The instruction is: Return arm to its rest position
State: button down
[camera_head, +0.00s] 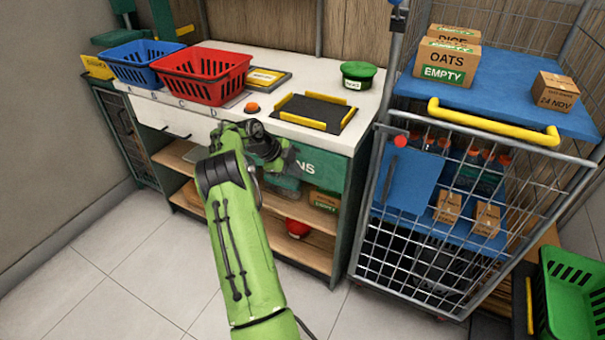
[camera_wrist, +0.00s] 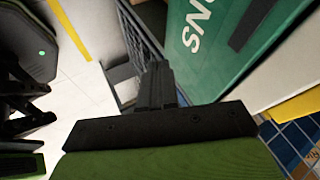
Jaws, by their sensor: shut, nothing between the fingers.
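My green arm reaches up from the bottom of the head view, bent at a dark joint in front of the counter. My gripper (camera_head: 288,163) is at its far end, small and dark, in front of the green drawer front (camera_head: 318,170) with white letters. In the wrist view my gripper (camera_wrist: 156,72) is shut, its dark fingers together and empty. The green drawer front (camera_wrist: 225,40) shows to the right of the fingers there. I cannot tell the exact gap between the gripper and the drawer front.
The white counter (camera_head: 310,75) holds a blue basket (camera_head: 140,62), a red basket (camera_head: 203,73), a black tray with yellow handles (camera_head: 315,112) and a green-lidded tub (camera_head: 358,75). A wire cage cart (camera_head: 430,230) stands right, a green crate (camera_head: 575,290) beyond it. The tiled floor at left is clear.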

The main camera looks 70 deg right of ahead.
jog(key=p+v, duration=0.1)
jog(key=v, duration=0.5)
jog(key=shift+a, duration=0.1)
